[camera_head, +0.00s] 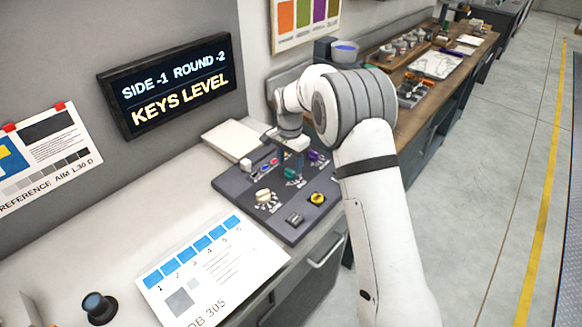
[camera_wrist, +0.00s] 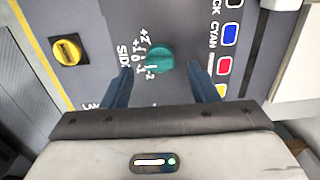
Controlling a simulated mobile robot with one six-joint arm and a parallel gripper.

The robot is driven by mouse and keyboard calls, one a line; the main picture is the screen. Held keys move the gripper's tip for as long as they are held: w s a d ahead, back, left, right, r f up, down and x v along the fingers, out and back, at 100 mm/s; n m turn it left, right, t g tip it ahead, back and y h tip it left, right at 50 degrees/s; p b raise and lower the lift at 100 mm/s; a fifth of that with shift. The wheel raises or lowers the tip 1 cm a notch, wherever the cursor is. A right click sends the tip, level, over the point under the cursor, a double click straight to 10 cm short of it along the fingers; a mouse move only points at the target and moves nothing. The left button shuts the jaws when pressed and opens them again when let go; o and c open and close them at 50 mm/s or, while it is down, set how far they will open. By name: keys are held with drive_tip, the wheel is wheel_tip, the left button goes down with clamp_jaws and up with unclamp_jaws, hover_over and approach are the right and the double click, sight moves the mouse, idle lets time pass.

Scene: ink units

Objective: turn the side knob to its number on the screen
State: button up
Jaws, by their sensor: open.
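The teal side knob (camera_wrist: 160,58) stands on the dark console panel, beside the label SIDE and a scale from +2 to -2. Its pointer is too small to read surely. It also shows small in the head view (camera_head: 291,173). My gripper (camera_wrist: 160,72) is open, with one dark finger on each side of the knob in the wrist picture. Whether the fingers touch it cannot be told. The screen (camera_head: 172,82) on the wall reads "SIDE -1 ROUND -2" and "KEYS LEVEL". In the head view my arm partly hides the console (camera_head: 235,188).
A yellow knob (camera_wrist: 67,51) is left of the teal one in the wrist view. Coloured ink keys (camera_wrist: 226,66) lie to its right. A cream knob (camera_head: 263,196) and a purple one (camera_head: 314,157) share the panel. A printed sheet (camera_head: 213,265) lies in front.

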sight(290, 171)
drive_tip(key=shift+f, duration=1.65)
drive_tip(key=shift+c, duration=0.2)
drive_tip(key=c, duration=0.9)
drive_tip(key=shift+c, duration=0.2)
